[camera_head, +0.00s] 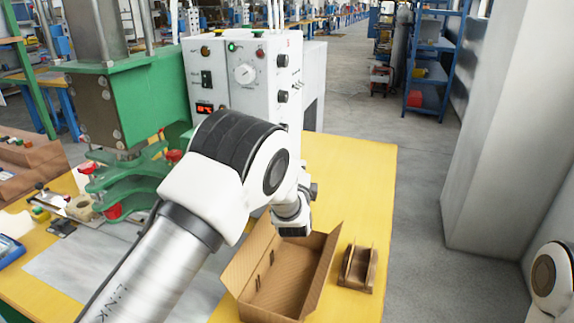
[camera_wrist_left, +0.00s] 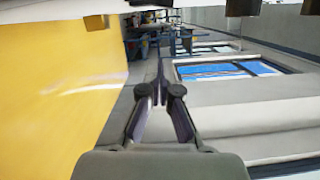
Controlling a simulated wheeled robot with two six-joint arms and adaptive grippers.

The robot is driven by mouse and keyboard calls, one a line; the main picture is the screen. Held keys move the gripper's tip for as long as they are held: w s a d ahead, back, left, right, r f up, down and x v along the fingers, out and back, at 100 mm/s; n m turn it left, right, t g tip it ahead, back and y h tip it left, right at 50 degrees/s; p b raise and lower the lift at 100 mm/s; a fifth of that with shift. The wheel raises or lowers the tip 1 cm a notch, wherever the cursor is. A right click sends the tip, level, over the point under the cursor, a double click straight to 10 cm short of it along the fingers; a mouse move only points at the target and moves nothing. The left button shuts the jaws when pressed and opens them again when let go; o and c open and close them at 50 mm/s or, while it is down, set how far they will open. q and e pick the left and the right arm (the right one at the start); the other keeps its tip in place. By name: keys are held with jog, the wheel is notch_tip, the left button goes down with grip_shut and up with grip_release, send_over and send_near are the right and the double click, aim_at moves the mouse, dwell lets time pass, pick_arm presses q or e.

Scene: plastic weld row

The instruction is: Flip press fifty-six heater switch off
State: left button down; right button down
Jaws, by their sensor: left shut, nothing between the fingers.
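A white control box (camera_head: 262,75) stands behind the green press (camera_head: 135,95) in the head view. My left gripper (camera_wrist_left: 163,90) is shut and empty in the wrist view. In the head view its end is mostly hidden, above the cardboard box. My right gripper is not in view.
An open cardboard box (camera_head: 285,275) and a small brown holder (camera_head: 358,268) sit on the yellow table (camera_head: 365,175). Red-knobbed green tooling (camera_head: 120,185) stands at the left. A pale pillar (camera_head: 510,130) is at the right.

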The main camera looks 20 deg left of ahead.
pick_arm(q)
jog(key=a, duration=0.1)
jog(key=w+a, duration=0.1)
jog(key=a, duration=0.2)
jog(key=shift+w+a+r, duration=0.15)
jog(key=shift+w+r, duration=0.1)
jog(key=shift+w, duration=0.05)
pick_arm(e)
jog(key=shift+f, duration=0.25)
pick_arm(q)
jog(key=shift+a+r, duration=0.15)
jog(key=shift+a, duration=0.05)
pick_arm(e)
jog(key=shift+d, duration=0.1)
pick_arm(q)
jog(key=shift+d, duration=0.1)
